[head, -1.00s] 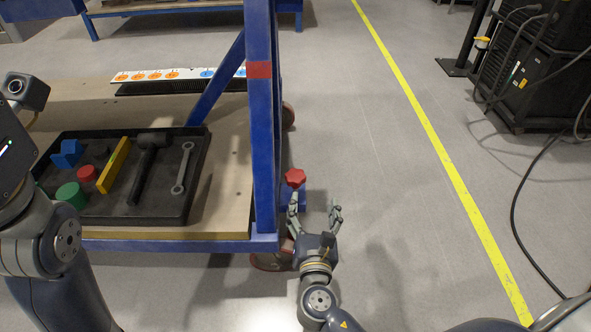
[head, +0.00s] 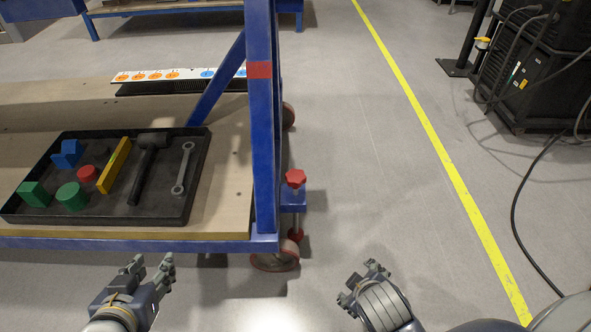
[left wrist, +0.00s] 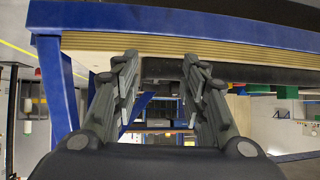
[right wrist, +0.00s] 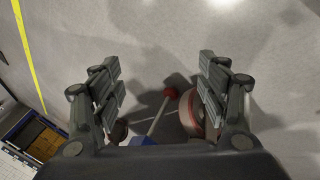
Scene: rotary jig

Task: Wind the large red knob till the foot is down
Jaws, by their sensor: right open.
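The large red knob (head: 295,178) sits on top of an upright spindle in a blue bracket (head: 293,202) at the cart's front right corner. The red foot (head: 295,234) shows below the bracket; whether it touches the floor I cannot tell. In the right wrist view the foot (right wrist: 170,92) shows at the rod's end. My right gripper (head: 365,274) is open and empty, to the right of and nearer than the knob, apart from it. My left gripper (head: 152,263) is open and empty in front of the cart's front edge; its spread fingers also show in the left wrist view (left wrist: 160,85).
The blue-framed cart (head: 264,130) carries a black tray (head: 120,218) with blocks, a hammer and a wrench. A caster wheel (head: 272,262) stands beside the foot. Black equipment (head: 530,75) and a cable are at the right.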

